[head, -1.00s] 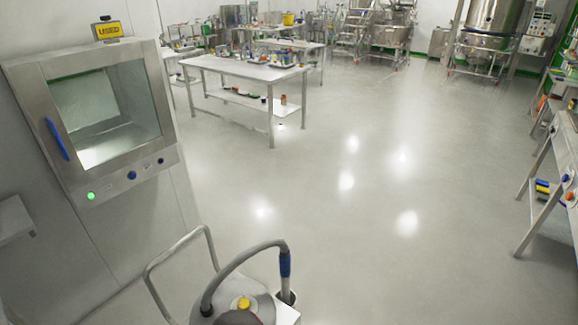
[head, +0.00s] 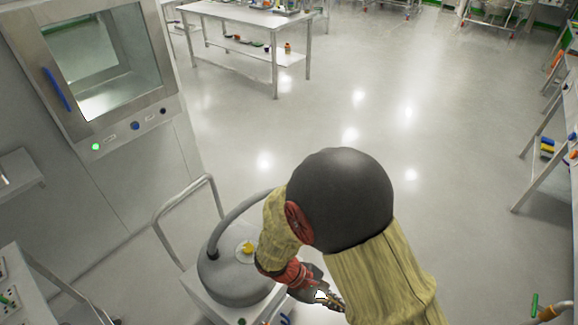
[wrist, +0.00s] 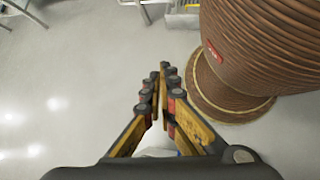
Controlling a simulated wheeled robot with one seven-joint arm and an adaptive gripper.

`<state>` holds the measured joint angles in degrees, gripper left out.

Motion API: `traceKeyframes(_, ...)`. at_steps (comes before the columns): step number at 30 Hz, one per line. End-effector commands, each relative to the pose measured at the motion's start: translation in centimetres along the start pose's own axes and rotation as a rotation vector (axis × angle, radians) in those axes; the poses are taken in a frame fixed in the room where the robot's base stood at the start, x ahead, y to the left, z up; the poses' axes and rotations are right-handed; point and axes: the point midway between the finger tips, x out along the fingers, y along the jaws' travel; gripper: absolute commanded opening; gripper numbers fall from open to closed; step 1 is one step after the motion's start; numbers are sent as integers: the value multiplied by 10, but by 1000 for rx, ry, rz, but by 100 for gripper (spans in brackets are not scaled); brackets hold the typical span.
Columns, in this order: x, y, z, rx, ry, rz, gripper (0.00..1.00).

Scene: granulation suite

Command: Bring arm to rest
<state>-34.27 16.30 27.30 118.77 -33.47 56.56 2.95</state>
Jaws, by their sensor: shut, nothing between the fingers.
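My arm reaches down across the lower middle of the head view, bent at a dark round joint, with a tan covering. My gripper (head: 328,298) hangs low at its end, partly hidden by the arm. In the wrist view my gripper (wrist: 166,80) has its yellow and black fingers close together, shut and empty. Pale floor lies below it.
A grey drum (head: 226,272) with a hose and yellow knob stands close left of my arm, beside a metal push handle (head: 160,228). A hatch cabinet (head: 165,80) is at left. A workbench (head: 235,15) stands farther back. Open floor (head: 460,130) lies right of centre.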

Motion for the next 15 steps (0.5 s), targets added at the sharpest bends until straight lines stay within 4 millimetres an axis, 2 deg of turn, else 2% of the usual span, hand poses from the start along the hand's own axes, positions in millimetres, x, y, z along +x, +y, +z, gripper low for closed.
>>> traceKeyframes(3,-31,1,24,145,110,-102,0)
traceKeyframes(15,-118,10,99,578,482,-354,0)
